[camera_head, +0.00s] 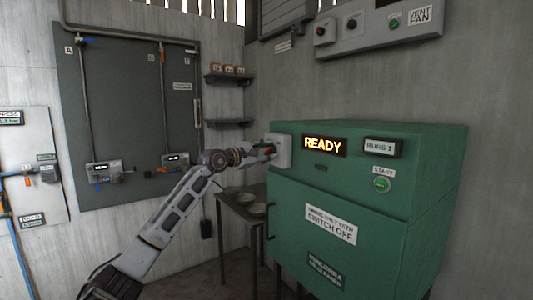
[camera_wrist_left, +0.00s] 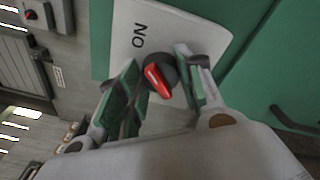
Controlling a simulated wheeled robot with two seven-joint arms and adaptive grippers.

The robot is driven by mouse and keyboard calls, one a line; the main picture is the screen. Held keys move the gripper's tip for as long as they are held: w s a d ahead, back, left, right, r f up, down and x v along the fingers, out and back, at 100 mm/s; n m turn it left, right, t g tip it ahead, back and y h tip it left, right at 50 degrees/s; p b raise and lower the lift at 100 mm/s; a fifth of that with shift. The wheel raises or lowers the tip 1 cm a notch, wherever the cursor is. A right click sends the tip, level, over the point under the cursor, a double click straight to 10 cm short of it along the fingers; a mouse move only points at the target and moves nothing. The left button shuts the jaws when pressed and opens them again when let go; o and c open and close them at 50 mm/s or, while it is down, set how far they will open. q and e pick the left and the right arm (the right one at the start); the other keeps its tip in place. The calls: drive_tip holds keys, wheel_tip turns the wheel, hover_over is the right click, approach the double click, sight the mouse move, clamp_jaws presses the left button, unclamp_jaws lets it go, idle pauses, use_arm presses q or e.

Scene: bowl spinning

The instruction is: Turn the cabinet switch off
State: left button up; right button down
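The green cabinet (camera_head: 350,190) stands at the right with a lit READY display (camera_head: 324,144). Its pale switch plate (camera_head: 284,150) is at the upper left corner. In the left wrist view, the switch's red and black knob (camera_wrist_left: 158,80) sits on this plate, near an ON label (camera_wrist_left: 139,36). The knob's red bar lies tilted, one end toward the label. My left gripper (camera_head: 268,152) is at the switch. Its green-padded fingers (camera_wrist_left: 160,82) are spread on either side of the knob; I cannot tell whether they touch it. My right gripper is not in view.
A green start button (camera_head: 382,184) and a RUNS 1 display (camera_head: 380,147) are on the cabinet front. A low dark table with bowls (camera_head: 248,197) stands left of the cabinet. A grey wall panel (camera_head: 124,110) and small shelves (camera_head: 228,78) are behind my arm.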

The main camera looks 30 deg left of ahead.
use_arm(q)
drive_tip(key=shift+c, duration=1)
drive_tip(key=shift+n, duration=0.5)
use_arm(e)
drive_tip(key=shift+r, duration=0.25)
use_arm(q)
drive_tip(key=shift+p, duration=0.35)
drive_tip(key=n+p, duration=0.1)
drive_tip(key=n, duration=0.1)
drive_tip(key=shift+r+n+g, duration=0.1)
drive_tip(key=shift+n+g, duration=0.2)
drive_tip(key=shift+n, duration=0.1)
drive_tip(key=shift+a+r+n+g+h+p, duration=0.1)
drive_tip(key=shift+n+g+h+p, duration=0.35)
drive_tip(key=shift+n+p, duration=2.05)
drive_tip(key=shift+a+n+g+h+p, duration=0.1)
drive_tip(key=shift+n+g+h+p, duration=0.65)
drive_tip(key=shift+n, duration=3.15)
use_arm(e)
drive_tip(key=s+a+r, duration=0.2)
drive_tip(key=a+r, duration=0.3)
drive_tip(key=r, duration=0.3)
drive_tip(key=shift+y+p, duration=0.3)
use_arm(q)
drive_tip(key=shift+t+y, duration=0.3)
drive_tip(key=shift+t, duration=0.1)
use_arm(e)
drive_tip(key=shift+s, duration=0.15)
